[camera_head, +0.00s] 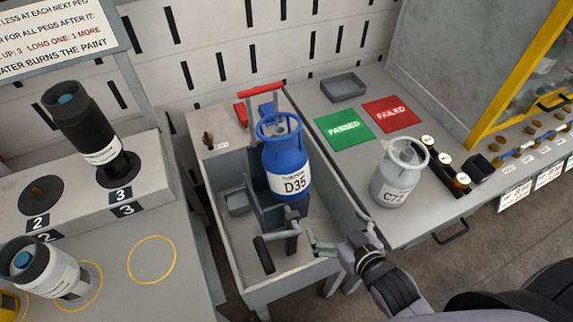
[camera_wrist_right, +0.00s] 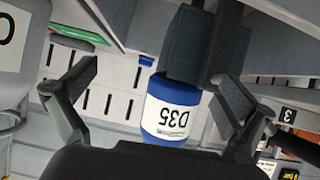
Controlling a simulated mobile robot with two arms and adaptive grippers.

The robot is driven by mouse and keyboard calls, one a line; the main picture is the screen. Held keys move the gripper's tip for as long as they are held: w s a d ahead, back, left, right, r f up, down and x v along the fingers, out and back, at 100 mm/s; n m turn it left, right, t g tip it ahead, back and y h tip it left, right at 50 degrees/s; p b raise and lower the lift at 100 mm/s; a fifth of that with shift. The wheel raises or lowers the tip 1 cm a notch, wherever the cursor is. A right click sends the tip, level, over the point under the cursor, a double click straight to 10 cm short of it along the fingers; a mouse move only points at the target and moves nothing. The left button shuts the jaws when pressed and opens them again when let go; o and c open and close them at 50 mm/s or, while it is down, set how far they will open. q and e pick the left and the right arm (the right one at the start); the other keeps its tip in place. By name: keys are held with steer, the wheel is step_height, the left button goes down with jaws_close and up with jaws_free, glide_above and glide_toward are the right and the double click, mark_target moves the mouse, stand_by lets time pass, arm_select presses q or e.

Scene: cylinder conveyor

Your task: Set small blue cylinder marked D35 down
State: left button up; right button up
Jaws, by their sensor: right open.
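The small blue cylinder marked D35 (camera_head: 287,165) stands upright at a dark grey-blue fixture (camera_head: 268,210) in the grey trough. It also shows upside down in the right wrist view (camera_wrist_right: 168,110), beside the dark fixture block (camera_wrist_right: 192,45). Its underside is hidden by the fixture. My right gripper (camera_head: 340,232) is open and empty, in front of and to the right of the cylinder, apart from it. Its two fingers are spread wide in the right wrist view (camera_wrist_right: 157,80). My left gripper is not in view.
The trough (camera_head: 222,172) has raised walls. To its right, a table holds a grey cylinder marked C7-something (camera_head: 394,180), a green PASSED mat (camera_head: 344,129), a red FAILED mat (camera_head: 391,114) and a grey tray (camera_head: 344,88).

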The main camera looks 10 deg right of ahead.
mark_target(298, 178)
steer(key=a+r+n+t+y, duration=0.25)
steer(key=r+t+y, duration=0.2)
steer(key=r, duration=0.35)
steer(key=shift+m+t+h, duration=0.25)
steer(key=shift+m+t, duration=0.1)
steer(key=x, duration=0.3)
steer(key=p+x, duration=0.1)
steer(key=x, duration=0.2)
steer(key=p+x, duration=0.1)
steer(key=x, duration=0.3)
steer(key=shift+s+a, duration=0.1)
steer(key=shift+a, duration=0.35)
steer(key=shift+w+a+p, duration=0.25)
steer(key=shift+w+p, duration=0.1)
steer(key=shift+w, duration=0.2)
steer(key=p+x, duration=0.1)
steer(key=x, duration=0.3)
steer(key=shift+w, duration=0.15)
steer(key=shift+w+a+f, duration=0.15)
steer(key=shift+w+a, duration=0.05)
steer(key=shift+w, duration=0.35)
steer(key=shift+s, duration=0.1)
steer(key=shift+c, duration=0.6)
steer(key=c, duration=1.6)
steer(key=shift+r, duration=0.25)
